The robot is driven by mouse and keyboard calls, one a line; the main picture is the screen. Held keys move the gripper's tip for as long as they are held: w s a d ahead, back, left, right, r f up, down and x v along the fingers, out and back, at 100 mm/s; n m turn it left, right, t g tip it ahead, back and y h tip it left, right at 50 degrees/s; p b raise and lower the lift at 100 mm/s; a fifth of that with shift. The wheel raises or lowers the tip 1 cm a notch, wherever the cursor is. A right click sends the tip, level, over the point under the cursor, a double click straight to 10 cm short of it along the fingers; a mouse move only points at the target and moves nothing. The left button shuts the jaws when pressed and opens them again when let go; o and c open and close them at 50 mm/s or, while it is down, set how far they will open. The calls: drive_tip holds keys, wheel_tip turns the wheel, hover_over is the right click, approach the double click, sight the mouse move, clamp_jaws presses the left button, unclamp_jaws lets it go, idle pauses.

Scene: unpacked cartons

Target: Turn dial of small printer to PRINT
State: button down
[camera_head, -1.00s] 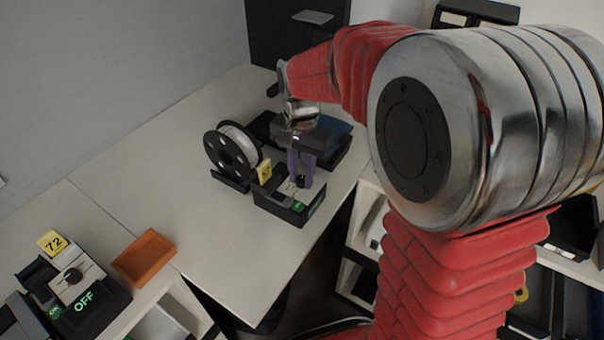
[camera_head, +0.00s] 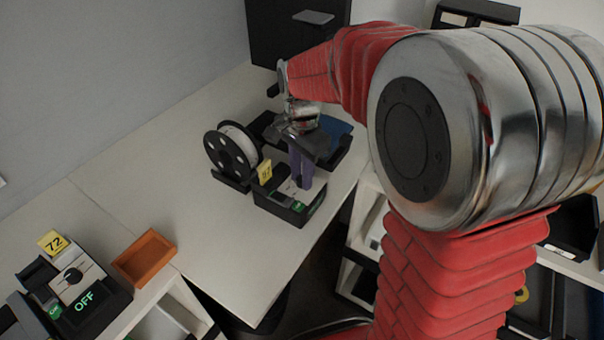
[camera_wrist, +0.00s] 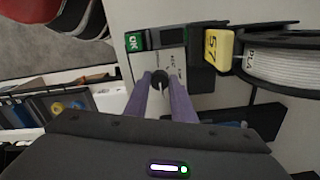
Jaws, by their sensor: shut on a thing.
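The small printer (camera_head: 278,207) is a dark box with a pale top panel, on the table beside a filament spool. Its yellow tag (camera_head: 265,173) stands at the back left; in the wrist view the tag (camera_wrist: 217,48) reads 57, upside down. My gripper (camera_head: 300,184) points down over the panel with its purple fingers. In the wrist view my gripper (camera_wrist: 160,84) is shut on the black dial (camera_wrist: 160,77), one finger on each side. A light mark shows on the dial. The panel lettering is too small to read, and the printer's front display is not legible.
The spool (camera_head: 232,150) stands close behind the printer, left of my gripper. Another device (camera_head: 100,310) at lower left has tag 72 and shows OFF. An orange tray (camera_head: 146,262) lies near it. The table (camera_head: 225,245) between them is clear.

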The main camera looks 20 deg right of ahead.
drive_tip(key=c, duration=1.5)
unclamp_jaws()
drive_tip(key=shift+w, duration=0.1)
drive_tip(key=shift+r, duration=0.1)
wheel_tip(320, 180, up, 14)
drive_tip(key=shift+f, duration=0.2)
